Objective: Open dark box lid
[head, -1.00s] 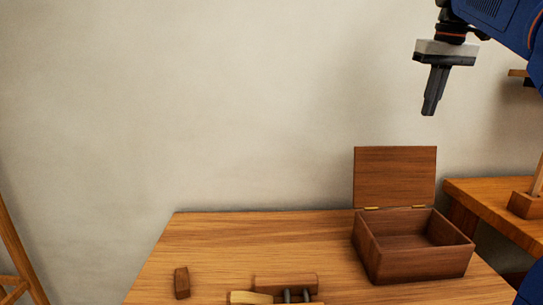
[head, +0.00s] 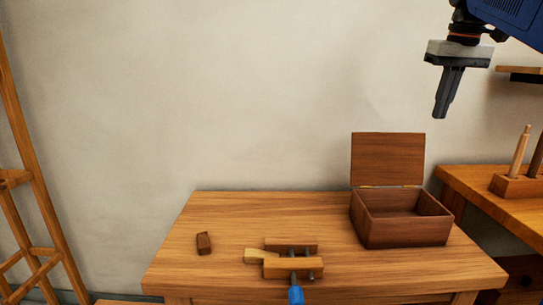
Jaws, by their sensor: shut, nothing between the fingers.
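The dark wooden box (head: 405,232) stands on the right part of the wooden table. Its lid (head: 388,158) stands upright at the back on brass hinges, so the box is open. The part of the inside that shows looks empty. My gripper (head: 440,115) is shut and empty, pointing down in the air. It appears above and to the right of the lid in the picture, apart from it.
On the table (head: 215,219) lie a small dark wood block (head: 204,243) and a wooden clamp (head: 293,267) with a blue handle. A second table (head: 470,184) with a peg stand (head: 515,187) is at right. A wooden ladder-like frame (head: 32,178) stands at left.

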